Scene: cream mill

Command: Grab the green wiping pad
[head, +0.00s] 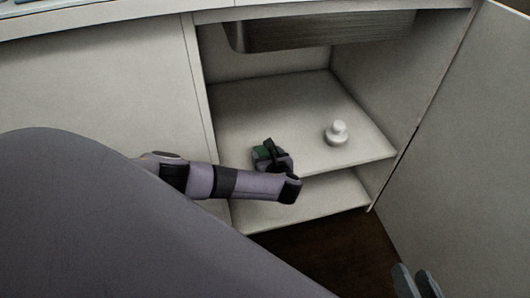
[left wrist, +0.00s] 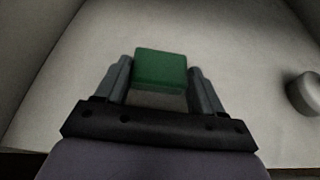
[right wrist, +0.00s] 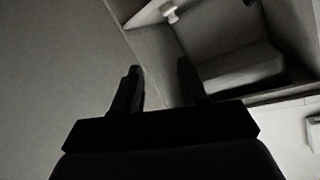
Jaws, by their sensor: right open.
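The green wiping pad (left wrist: 160,68) is a small green block on the cabinet's upper shelf. In the head view the pad (head: 262,153) shows only in part, behind my left gripper (head: 272,158). In the left wrist view the fingers of my left gripper (left wrist: 161,85) stand apart on either side of the pad's near part, with narrow gaps at both sides. My right gripper (head: 417,285) is at the lower right of the head view, away from the shelf. In the right wrist view the right gripper (right wrist: 158,82) is open with nothing between its fingers.
A round white knobbed object (head: 337,133) stands on the upper shelf (head: 300,100), right of the pad. A metal sink basin (head: 320,33) hangs above. A lower shelf (head: 335,192) lies beneath. Cabinet walls and an open door (head: 465,150) bound the right side.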

